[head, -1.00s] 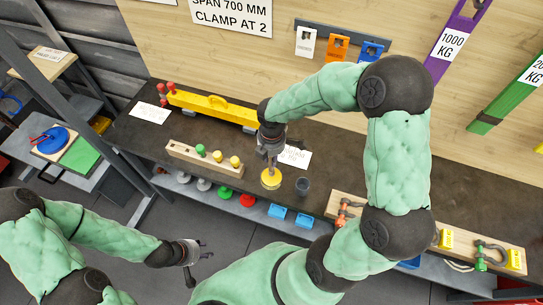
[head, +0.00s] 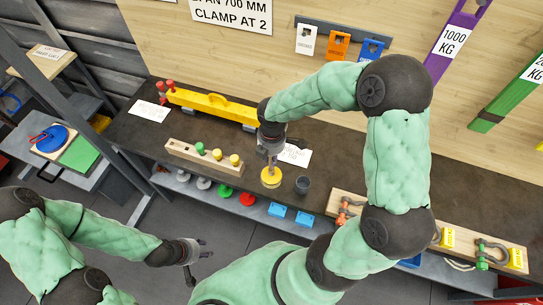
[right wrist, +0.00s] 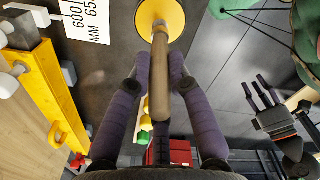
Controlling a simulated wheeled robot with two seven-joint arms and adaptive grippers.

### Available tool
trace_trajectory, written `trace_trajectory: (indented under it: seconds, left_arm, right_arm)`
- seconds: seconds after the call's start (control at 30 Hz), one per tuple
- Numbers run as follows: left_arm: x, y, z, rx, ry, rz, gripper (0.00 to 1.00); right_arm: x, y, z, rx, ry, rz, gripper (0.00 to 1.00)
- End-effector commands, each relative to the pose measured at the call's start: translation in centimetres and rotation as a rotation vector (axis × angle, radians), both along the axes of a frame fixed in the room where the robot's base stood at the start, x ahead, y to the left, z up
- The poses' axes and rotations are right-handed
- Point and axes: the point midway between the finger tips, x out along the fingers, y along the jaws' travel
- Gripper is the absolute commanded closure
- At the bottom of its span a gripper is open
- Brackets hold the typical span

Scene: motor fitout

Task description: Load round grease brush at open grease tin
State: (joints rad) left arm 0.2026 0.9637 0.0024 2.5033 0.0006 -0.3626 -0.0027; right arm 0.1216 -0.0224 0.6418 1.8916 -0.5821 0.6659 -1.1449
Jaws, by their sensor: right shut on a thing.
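The open grease tin (head: 271,178) is a round yellow disc with a pale rim on the dark bench, and it also shows at the top of the right wrist view (right wrist: 172,14). My right gripper (head: 270,150) is above it, its purple fingers (right wrist: 160,75) shut on the wooden handle of the round grease brush (right wrist: 160,85). The brush points down at the tin, and its handle's far end meets the yellow surface. The bristles are hidden, so I cannot tell how deep they sit. My left gripper (head: 198,262) is open and empty, low in front of the bench.
A wooden block with green and yellow knobs (head: 205,158) lies to the left. A yellow beam (head: 212,107) lies behind. A board with shackles (head: 425,232) is at the right.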

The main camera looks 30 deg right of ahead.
Motion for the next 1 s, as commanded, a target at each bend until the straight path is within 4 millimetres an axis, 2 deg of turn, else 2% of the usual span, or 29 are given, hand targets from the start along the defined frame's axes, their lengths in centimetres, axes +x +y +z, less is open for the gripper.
trace_trajectory:
  seconds: [1.0]
  left_arm:
    - [-0.01,0.0,-0.62,0.0,0.0,0.0,0.6]
  right_arm:
    - [0.0,-0.01,-0.89,0.0,0.0,0.0,1.0]
